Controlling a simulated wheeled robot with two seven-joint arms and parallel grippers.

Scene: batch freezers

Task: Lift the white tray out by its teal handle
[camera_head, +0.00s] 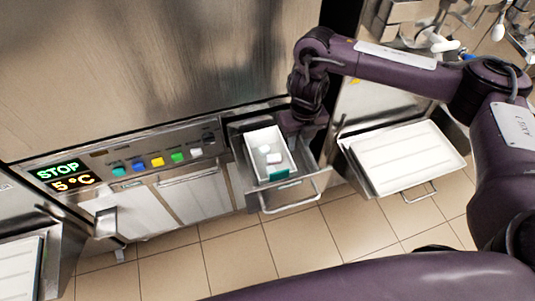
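The white tray (254,143) sits inside an open metal drawer (316,170) near the middle of the head view. A few small pale items lie in the tray. Its teal handle (283,177) shows at the near end of the tray, close to the drawer front. My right gripper (299,121) is over the drawer's back right side, beside the tray and away from the teal handle. Its fingers are dark and hard to make out, so I cannot tell whether it is open or whether it touches anything. My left gripper is not in view.
The drawer has a metal bar handle (291,207) in front. A control panel (160,161) with coloured buttons and a STOP display is to the left. A large white pan (405,158) stands out at the right. Tiled floor (335,228) is clear in front.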

